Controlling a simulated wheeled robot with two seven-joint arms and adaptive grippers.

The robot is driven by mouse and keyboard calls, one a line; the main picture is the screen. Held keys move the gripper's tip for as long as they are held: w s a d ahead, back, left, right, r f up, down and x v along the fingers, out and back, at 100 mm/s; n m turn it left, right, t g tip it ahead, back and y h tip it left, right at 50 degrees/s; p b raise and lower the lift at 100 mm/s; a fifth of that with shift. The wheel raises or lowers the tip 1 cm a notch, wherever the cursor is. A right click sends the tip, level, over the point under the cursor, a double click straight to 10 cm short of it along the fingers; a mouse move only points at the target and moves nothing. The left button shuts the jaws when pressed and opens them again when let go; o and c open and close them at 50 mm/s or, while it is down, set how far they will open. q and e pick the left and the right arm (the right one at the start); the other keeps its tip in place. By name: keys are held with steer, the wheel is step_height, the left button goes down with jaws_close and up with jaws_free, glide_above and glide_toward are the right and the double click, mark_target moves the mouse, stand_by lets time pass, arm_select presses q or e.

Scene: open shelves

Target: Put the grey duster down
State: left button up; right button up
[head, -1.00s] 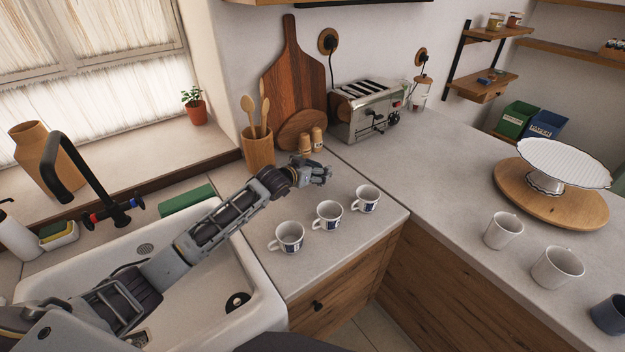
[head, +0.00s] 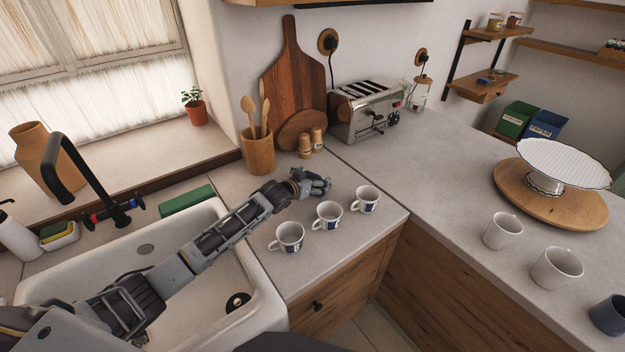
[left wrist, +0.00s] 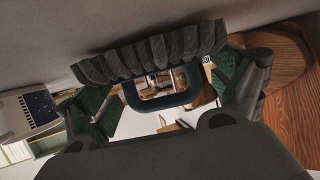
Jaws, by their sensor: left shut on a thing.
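My left gripper (head: 318,186) is low over the stone counter (head: 345,172), just behind the row of mugs. In the left wrist view the gripper (left wrist: 160,88), with green-lined fingers, is shut on the grey duster (left wrist: 150,52). The duster is a dark grey, ridged strip, and a dark blue loop-shaped part shows beside it. The counter surface fills the top of that view, close to the duster; I cannot tell if they touch. In the head view the duster is mostly hidden by the gripper. My right gripper is out of view.
Three mugs (head: 328,215) stand in front of the gripper. Behind it are a utensil pot (head: 258,152), small wooden shakers (head: 311,143), a cutting board (head: 294,85) and a toaster (head: 366,108). The sink (head: 215,275) is left.

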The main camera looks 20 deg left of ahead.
arm_select(q)
steer(key=shift+f, duration=0.1)
stand_by(0.3)
steer(key=o, duration=0.7)
steer(key=shift+v, duration=6)
steer(key=shift+a, duration=0.1)
